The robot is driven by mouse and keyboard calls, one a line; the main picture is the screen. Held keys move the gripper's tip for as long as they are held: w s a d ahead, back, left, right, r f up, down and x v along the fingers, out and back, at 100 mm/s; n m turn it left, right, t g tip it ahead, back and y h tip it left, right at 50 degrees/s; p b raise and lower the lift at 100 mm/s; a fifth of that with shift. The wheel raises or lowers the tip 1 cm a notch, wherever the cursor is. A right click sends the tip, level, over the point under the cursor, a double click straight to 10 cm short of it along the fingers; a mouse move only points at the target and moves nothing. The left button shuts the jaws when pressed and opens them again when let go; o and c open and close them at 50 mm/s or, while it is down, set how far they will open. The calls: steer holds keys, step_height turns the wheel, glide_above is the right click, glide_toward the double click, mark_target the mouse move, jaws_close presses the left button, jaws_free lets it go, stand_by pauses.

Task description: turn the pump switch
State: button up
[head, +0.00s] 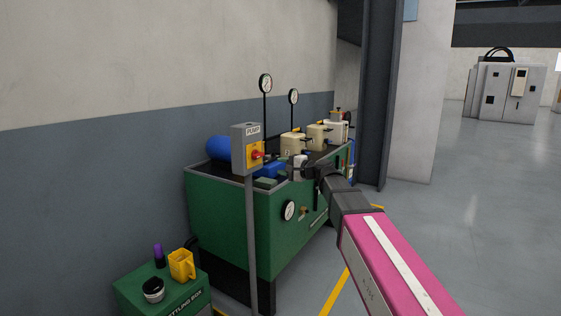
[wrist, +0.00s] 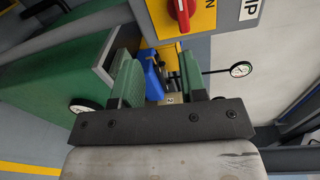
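The pump switch (head: 257,155) is a red rotary knob on a yellow plate, on the front of a grey box (head: 239,137) labelled PUMP on a thin post. In the wrist view the red knob (wrist: 183,12) shows at the top edge, partly cut off, with "ON" lettering beside it. My gripper (head: 296,164) is to the right of the switch box in the head view, apart from the knob. In the wrist view my gripper (wrist: 158,68) has its two green-padded fingers spread, with nothing held between them.
A green pump bench (head: 230,215) with a blue motor (head: 219,148), gauges and cream pumps stands behind the post. A green box (head: 180,298) holds a yellow jug (head: 181,265) at lower left. A dark steel column (head: 376,100) stands behind. Open floor lies right.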

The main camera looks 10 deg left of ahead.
mark_target(261, 156)
steer(key=shift+m+y, duration=0.3)
steer(key=shift+y, duration=0.1)
steer(key=shift+w+a+r, duration=0.4)
steer(key=shift+w+a, duration=0.1)
steer(key=shift+a, duration=0.85)
steer(key=shift+w+a+r, duration=0.45)
steer(key=shift+w+a, duration=0.05)
steer(key=shift+a, duration=0.8)
steer(key=shift+w+a+r, duration=0.4)
steer(key=shift+w+a, duration=0.1)
steer(key=shift+a, duration=0.85)
steer(key=shift+w+a, duration=0.1)
steer(key=shift+a, duration=0.25)
jaws_close()
